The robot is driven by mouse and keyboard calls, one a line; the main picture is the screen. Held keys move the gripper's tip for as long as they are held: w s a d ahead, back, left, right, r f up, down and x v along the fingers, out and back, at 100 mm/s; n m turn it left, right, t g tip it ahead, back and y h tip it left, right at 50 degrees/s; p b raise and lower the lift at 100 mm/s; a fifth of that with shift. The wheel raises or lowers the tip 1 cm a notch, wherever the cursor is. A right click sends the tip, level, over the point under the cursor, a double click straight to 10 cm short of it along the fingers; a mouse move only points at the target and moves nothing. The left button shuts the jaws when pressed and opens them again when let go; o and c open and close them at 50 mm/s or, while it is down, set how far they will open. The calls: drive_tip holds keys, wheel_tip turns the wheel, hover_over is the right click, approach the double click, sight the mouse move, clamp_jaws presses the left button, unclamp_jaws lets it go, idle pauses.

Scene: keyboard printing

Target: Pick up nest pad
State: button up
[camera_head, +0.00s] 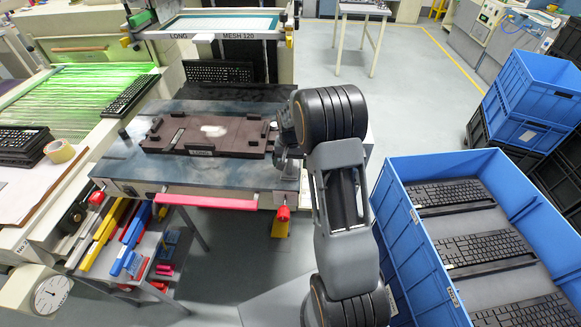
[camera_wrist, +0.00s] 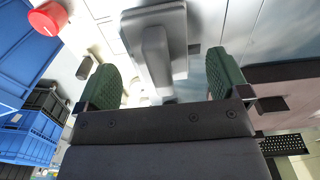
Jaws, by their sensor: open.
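The nest pad (camera_head: 185,139), a flat dark brown plate with raised black blocks at its edges and a "LONG" label on its front edge, lies on the printing table. It has a pale patch on its upper face. My gripper (camera_head: 284,138) is at the pad's right end in the head view, partly hidden behind my arm. In the wrist view, my gripper (camera_wrist: 165,82) shows two green-padded fingers wide apart with nothing held between them. A brown edge that looks like the nest pad (camera_wrist: 285,73) shows to the right, outside the fingers.
The printing table (camera_head: 150,172) has a screen frame (camera_head: 215,27) above its back. A black keyboard (camera_head: 218,71) lies behind the pad. A blue crate (camera_head: 418,222) with several keyboards stands at the right. A tape roll (camera_head: 60,151) lies on the left bench. Open floor lies behind my arm.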

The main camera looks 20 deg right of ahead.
sight(290, 162)
drive_tip(key=shift+f, duration=1.2)
drive_tip(key=c, duration=1)
drive_tip(key=shift+r, duration=0.2)
wheel_tip(290, 162, up, 10)
drive_tip(key=shift+f+b, duration=0.15)
drive_tip(key=shift+b, duration=0.35)
